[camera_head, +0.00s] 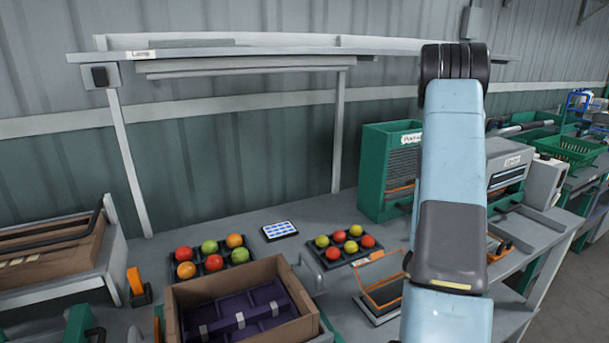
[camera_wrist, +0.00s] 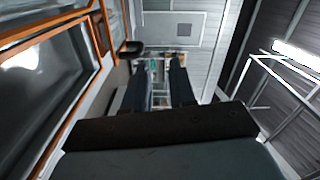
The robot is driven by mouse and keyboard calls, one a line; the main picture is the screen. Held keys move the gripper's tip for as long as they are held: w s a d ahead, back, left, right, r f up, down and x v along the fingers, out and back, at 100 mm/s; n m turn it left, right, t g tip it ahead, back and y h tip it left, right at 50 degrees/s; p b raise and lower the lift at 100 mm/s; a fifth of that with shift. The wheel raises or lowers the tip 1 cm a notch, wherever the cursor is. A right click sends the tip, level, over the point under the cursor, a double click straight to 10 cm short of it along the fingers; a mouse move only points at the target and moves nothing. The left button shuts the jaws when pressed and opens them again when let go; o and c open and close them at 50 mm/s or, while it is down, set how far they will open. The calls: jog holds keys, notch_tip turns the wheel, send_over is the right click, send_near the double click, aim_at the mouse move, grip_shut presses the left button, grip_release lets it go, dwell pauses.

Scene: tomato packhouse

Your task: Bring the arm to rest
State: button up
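My arm (camera_head: 450,190) stands up through the right of the head view, pale blue with a dark grey joint and a black ribbed end at the top. My gripper is not visible in the head view. In the wrist view my gripper (camera_wrist: 160,72) shows two dark fingers set apart, with only distant background between them. It is open and empty, and no object touches its fingers.
Behind my arm is a workbench with a cardboard box (camera_head: 172,318), two dark trays of tomatoes (camera_head: 213,262) (camera_head: 345,244), a green cabinet (camera_head: 375,180) and a grey machine (camera_head: 508,165). A shelf (camera_head: 240,52) spans above. An orange-framed panel (camera_wrist: 45,130) fills the wrist view's left.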

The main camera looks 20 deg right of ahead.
jog(key=w+a+r+n+t+y, duration=0.2)
jog(key=w+a+r+n+y, duration=0.25)
jog(key=a, duration=0.35)
jog(key=w+a+r+n+t+y, duration=0.35)
jog(key=w+a+r+n, duration=0.2)
jog(key=a, duration=0.25)
jog(key=w+a+r+n+t+y, duration=0.2)
jog(key=w+a+r+n+y, duration=0.25)
jog(key=a, duration=0.35)
jog(key=s+a+r+n+g+y, duration=0.1)
jog(key=s+a+r+n+y, duration=0.1)
jog(key=s+a+r+n, duration=0.3)
jog(key=s+a+r+n+g+y, duration=0.1)
jog(key=s+a+r+n+y, duration=0.15)
jog(key=s+a+n, duration=0.4)
jog(key=s+a+r+n+g, duration=0.1)
jog(key=s+a+n, duration=0.2)
jog(key=s, duration=0.3)
jog(key=s+a+r+n+g, duration=0.1)
jog(key=s+a+n+g, duration=0.1)
jog(key=s, duration=0.4)
jog(key=shift+a+r+n+y, duration=0.4)
